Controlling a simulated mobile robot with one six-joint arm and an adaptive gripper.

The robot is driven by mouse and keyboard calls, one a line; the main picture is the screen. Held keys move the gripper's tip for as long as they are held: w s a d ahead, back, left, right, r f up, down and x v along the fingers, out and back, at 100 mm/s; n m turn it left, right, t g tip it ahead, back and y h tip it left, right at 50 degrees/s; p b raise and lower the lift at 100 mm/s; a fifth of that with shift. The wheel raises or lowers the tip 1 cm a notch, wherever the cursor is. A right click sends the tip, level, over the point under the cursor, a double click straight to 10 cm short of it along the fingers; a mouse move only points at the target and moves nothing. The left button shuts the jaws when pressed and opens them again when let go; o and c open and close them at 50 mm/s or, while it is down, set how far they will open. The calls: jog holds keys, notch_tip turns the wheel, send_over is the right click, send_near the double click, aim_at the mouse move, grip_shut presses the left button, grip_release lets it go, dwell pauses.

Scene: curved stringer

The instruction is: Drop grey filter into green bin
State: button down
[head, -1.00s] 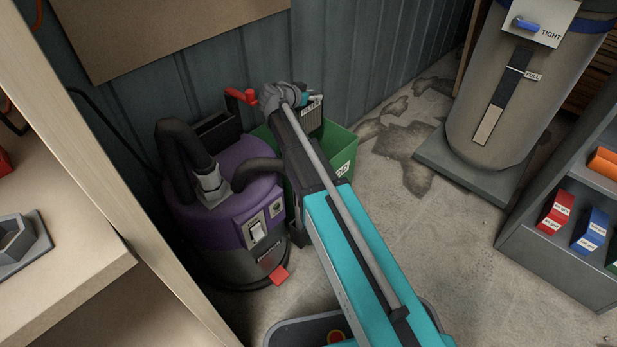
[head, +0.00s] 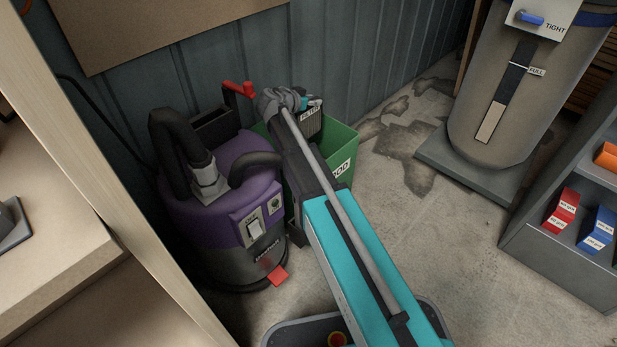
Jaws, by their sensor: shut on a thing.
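The green bin (head: 342,150) stands on the floor against the wall, just right of the purple vacuum, with a white label on its front. My gripper (head: 308,104) is at the far end of my arm, over the bin's back left part. The grey filter (head: 309,123), a ribbed block, is held at the gripper, over or within the bin's opening. My arm hides the left side of the bin and part of the filter. The fingertips are small and partly hidden.
A purple vacuum (head: 226,215) with a black hose stands close left of the bin. A red handle (head: 238,89) juts out behind. A grey-brown tank (head: 510,100) stands at right, beside a shelf (head: 560,258) with red and blue boxes. The floor right of the bin is clear.

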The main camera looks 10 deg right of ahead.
jog(key=shift+f+b, duration=0.9)
jog(key=shift+f, duration=0.25)
jog(key=shift+c, duration=1.5)
grip_release()
